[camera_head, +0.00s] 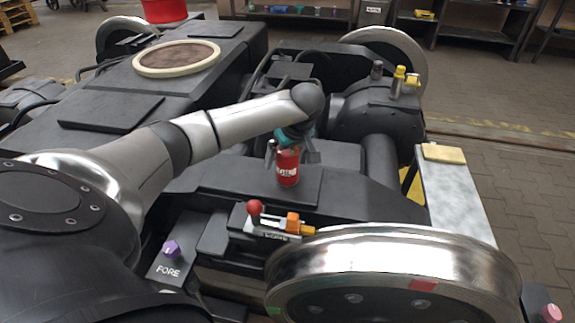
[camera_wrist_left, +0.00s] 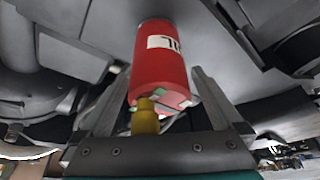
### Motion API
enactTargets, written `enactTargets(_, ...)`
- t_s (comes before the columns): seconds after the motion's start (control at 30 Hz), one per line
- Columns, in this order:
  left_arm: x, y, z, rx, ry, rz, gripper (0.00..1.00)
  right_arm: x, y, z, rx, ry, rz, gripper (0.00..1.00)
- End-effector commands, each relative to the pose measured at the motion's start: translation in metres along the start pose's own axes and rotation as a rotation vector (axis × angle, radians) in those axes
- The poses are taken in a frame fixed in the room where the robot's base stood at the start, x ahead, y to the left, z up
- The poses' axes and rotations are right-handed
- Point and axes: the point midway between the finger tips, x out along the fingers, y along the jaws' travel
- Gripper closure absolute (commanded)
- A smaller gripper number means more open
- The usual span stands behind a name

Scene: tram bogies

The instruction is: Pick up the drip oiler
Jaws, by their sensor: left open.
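A red cylindrical can (camera_head: 288,172) with a white-lettered label stands upright on a dark flat plate of the bogie. I cannot tell surely whether it is the drip oiler. In the left wrist view the red can (camera_wrist_left: 162,62) shows a white label and a yellow brass-like fitting (camera_wrist_left: 145,115) at its near end. My left gripper (camera_head: 291,152) reaches down over the can's top from above. Its fingers are open, one on each side of the can, and gaps show in the left wrist view (camera_wrist_left: 158,85). My right gripper is out of view.
A lever with a red knob (camera_head: 255,207) and an orange handle (camera_head: 293,222) stands in front of the can. A large steel wheel (camera_head: 390,255) is at the front right. A yellow fitting (camera_head: 399,76) tops the housing behind. Flat dark plate surrounds the can.

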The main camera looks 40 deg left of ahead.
Motion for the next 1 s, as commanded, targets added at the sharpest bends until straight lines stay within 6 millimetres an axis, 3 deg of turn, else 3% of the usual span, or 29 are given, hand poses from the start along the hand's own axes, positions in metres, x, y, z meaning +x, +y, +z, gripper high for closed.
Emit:
enactTargets(0.07, -0.0001, 0.0000, 0.0001, 0.000, 0.000, 0.000, 0.05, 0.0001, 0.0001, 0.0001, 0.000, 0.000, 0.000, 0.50)
enactTargets(0.83, -0.0001, -0.0002, 0.0000, 0.000, 0.000, -0.001, 0.91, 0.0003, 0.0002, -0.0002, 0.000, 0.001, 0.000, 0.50)
enactTargets(1.0, -0.0004, -0.0001, -0.0003, 0.000, 0.001, 0.000, 0.92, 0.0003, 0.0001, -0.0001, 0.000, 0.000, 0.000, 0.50)
